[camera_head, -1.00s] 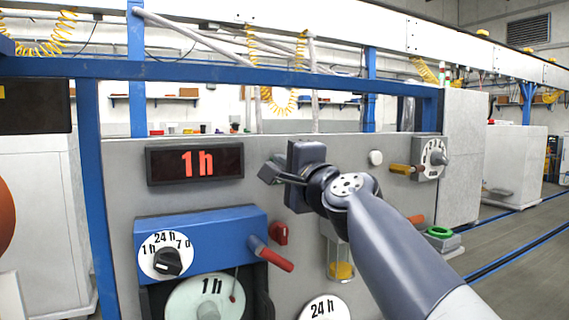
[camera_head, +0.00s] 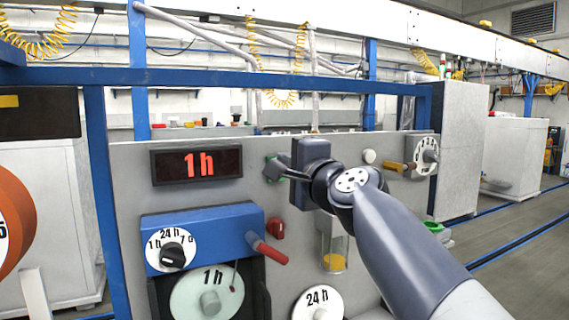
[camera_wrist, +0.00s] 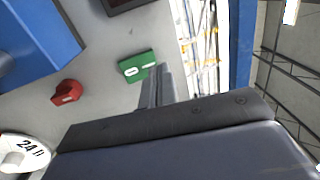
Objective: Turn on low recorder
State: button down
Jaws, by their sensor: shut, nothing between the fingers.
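The blue recorder (camera_head: 222,225) is on the grey panel, low and left of centre, with a white dial (camera_head: 171,250) marked 1 h, 24 h and 7 d. A red-tipped lever (camera_head: 270,253) sticks out at its right side. A round "1 h" disc (camera_head: 190,298) shows below. My gripper (camera_head: 279,171) is shut and empty, high on the panel right of the display. In the wrist view its fingers (camera_wrist: 158,84) end beside a green switch (camera_wrist: 136,66) with a white mark; I cannot tell if they touch. A red knob (camera_wrist: 67,92) sits below left of that switch.
The display (camera_head: 197,165) reads "1 h" in red. A "24 h" disc (camera_head: 318,303) is low on the panel. A numbered dial (camera_head: 426,156) and an orange handle (camera_head: 396,167) are at right. A blue rail (camera_head: 230,76) crosses above the panel. Floor is open at far right.

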jog(key=r+b+v, duration=0.1)
jog(key=r+v, duration=0.1)
jog(key=v, duration=0.7)
jog(key=shift+s+b, duration=0.25)
jog(key=shift+b, duration=0.05)
jog(key=shift+d, duration=0.1)
